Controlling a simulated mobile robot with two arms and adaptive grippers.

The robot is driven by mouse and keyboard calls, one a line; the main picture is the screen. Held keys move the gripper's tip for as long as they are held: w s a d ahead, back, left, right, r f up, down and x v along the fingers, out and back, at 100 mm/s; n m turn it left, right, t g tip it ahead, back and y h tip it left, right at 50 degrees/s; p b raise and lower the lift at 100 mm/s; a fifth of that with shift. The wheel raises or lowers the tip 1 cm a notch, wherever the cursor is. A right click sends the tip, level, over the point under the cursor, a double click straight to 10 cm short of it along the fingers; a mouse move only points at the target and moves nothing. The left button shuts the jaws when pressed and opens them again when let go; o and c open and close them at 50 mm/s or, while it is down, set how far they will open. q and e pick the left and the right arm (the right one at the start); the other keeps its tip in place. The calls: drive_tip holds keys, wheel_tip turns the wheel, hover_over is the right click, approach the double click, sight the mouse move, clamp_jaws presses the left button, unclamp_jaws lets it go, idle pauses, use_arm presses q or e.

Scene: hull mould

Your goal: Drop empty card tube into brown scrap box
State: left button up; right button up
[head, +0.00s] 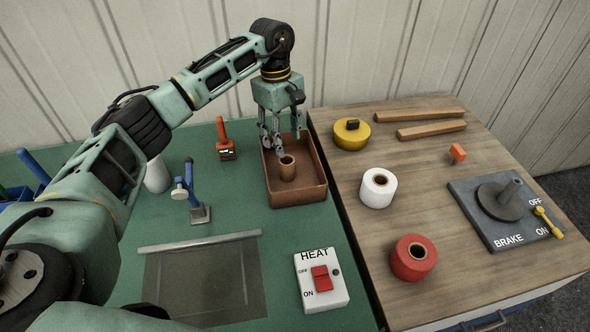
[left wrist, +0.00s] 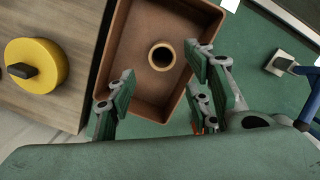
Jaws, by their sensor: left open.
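The card tube (head: 287,168) is a short brown hollow cylinder. It stands upright inside the brown scrap box (head: 297,198), on its floor. In the left wrist view the tube (left wrist: 162,56) shows end-on, its open top facing the camera, inside the box (left wrist: 120,36). My left gripper (head: 279,143) is over the back part of the box, with its fingers spread and nothing between them. In the left wrist view the open fingers (left wrist: 158,95) are apart from the tube. My right gripper is not in view.
Right of the box, a wooden table holds a yellow round tin (head: 351,134), a white roll (head: 378,187), a red roll (head: 413,258), wooden bars (head: 431,129) and a brake plate (head: 482,230). A heat switch (head: 321,279) and blue-handled tool (head: 195,200) are on the green bench.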

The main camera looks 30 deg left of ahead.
use_arm(q)
wheel_tip(320, 180, up, 6)
drive_tip(key=shift+a, duration=0.35)
drive_tip(key=shift+w, duration=0.1)
